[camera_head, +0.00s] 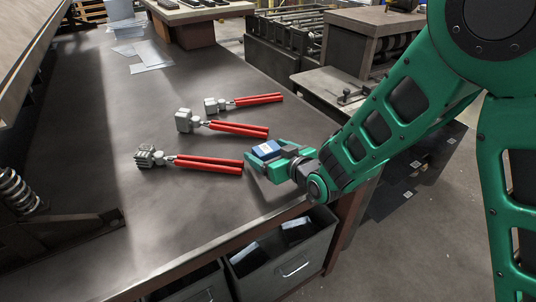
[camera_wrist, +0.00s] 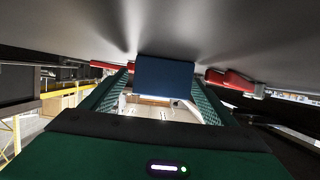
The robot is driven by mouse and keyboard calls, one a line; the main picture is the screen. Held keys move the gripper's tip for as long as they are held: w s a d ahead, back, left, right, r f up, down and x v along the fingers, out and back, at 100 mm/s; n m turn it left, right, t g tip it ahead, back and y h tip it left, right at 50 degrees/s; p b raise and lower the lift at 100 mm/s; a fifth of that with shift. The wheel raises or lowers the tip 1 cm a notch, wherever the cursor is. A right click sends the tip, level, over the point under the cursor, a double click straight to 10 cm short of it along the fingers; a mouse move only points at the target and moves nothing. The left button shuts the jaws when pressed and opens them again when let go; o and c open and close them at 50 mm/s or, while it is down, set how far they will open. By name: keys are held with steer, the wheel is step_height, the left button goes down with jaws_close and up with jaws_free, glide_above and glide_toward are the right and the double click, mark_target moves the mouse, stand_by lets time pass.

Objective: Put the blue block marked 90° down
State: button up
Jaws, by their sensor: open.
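The blue block (camera_head: 267,150) is near the table's right edge, with a pale label on its top that is too small to read. In the wrist view the blue block (camera_wrist: 165,80) shows a plain dark blue face between the two fingers, close against the table surface, which appears at the top of that view. My green gripper (camera_head: 274,162) is low over the table with its open fingers on either side of the block. Whether a finger touches the block cannot be told. The block's underside is hidden.
Three red-handled tools lie left of my gripper: near (camera_head: 200,163), middle (camera_head: 235,129) and far (camera_head: 255,100). The near one's handles end close to the block. Open drawers (camera_head: 283,255) are below the table's front edge. The table's left middle is clear.

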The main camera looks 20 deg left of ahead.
steer(key=shift+w+a+f, duration=0.1)
steer(key=shift+w+a, duration=0.05)
steer(key=c, duration=1.5)
